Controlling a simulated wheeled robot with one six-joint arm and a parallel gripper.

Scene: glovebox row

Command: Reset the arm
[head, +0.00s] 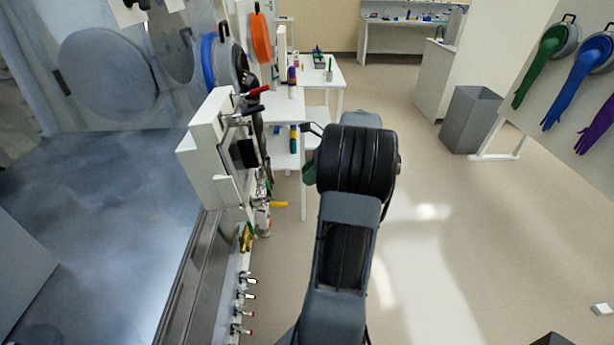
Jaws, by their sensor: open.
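My arm (345,215) reaches up from the bottom middle of the head view. Its grey link ends in a thick black joint right of the glovebox front. I cannot make out my gripper or its fingertips; the arm's own links may hide them. I see nothing held.
A glovebox (110,220) with a port door (232,150) and valves (243,297) lines the left side, close to my arm. White tables (318,76) stand beyond. A grey bin (470,120) and hanging gloves (583,80) are at right. The floor (480,240) between is clear.

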